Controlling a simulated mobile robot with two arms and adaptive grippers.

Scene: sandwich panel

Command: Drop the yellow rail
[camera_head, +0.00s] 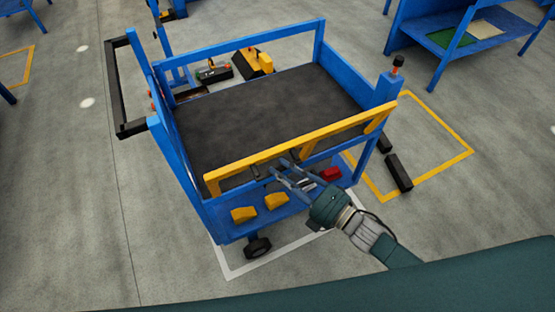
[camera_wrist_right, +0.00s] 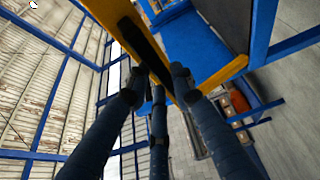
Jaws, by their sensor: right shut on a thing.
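The yellow rail (camera_head: 318,137) runs along the near side of the blue cart (camera_head: 205,213) in the head view, above the dark top (camera_head: 265,110). Dark grips show on its near side. My right gripper (camera_head: 279,171) reaches up from the lower right and is shut on the rail near its middle. In the right wrist view the yellow rail (camera_wrist_right: 115,17) runs diagonally, with a dark grip (camera_wrist_right: 143,48) between the fingers of the right gripper (camera_wrist_right: 158,88). The exact finger contact is partly hidden. My left gripper is not in view.
Yellow blocks (camera_head: 243,214) and a red block (camera_head: 330,174) lie on the cart's lower shelf. Dark bars (camera_head: 399,173) lie on the floor at right, by a yellow floor outline (camera_head: 447,160). A black frame (camera_head: 114,90) sticks out at left. Open floor lies at lower left.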

